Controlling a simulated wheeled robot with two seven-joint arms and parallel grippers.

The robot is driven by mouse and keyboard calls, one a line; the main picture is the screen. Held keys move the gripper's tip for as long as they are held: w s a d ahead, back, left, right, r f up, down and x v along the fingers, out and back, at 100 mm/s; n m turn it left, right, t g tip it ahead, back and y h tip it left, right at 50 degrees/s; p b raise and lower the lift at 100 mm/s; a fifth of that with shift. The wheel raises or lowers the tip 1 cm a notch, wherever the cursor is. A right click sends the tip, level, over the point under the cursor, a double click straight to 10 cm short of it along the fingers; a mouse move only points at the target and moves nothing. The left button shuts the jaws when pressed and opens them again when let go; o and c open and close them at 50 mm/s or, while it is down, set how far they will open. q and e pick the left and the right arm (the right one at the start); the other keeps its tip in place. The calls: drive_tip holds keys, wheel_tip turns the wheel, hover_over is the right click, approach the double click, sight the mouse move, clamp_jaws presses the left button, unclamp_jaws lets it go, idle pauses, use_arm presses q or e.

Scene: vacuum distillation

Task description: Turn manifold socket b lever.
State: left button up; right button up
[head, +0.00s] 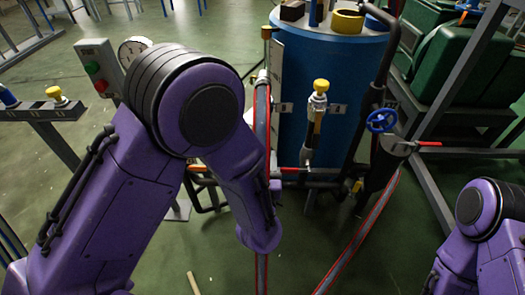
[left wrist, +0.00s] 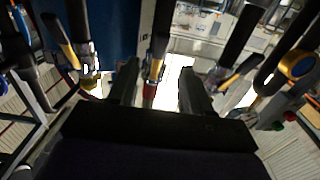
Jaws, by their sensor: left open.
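In the left wrist view my left gripper (left wrist: 160,68) has its two dark fingers apart. A slim yellow-and-black part (left wrist: 156,68) with a red end (left wrist: 149,94) shows in the gap between the fingers; I cannot tell its depth or whether it touches them. Similar yellow-and-black parts stand to the left (left wrist: 62,42) and right (left wrist: 240,70). I cannot tell which belongs to manifold socket b. In the head view a red lever (head: 292,170) sits low before the blue tank, and another red lever (head: 429,144) is at the right. My left fingers are hidden there. My right gripper is not seen.
The blue tank (head: 325,90) stands behind my left arm. Red-edged hoses (head: 362,232) run down to the floor. A blue handwheel (head: 381,120) and grey frame (head: 432,185) are at the right. A control box (head: 97,68) and pressure gauge (head: 133,48) are at the left.

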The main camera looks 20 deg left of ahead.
sight(263, 138)
use_arm(q)
drive_tip(key=b+x, duration=0.1)
drive_tip(key=x, duration=0.9)
drive_tip(key=shift+w+r, duration=0.1)
drive_tip(key=shift+w, duration=0.15)
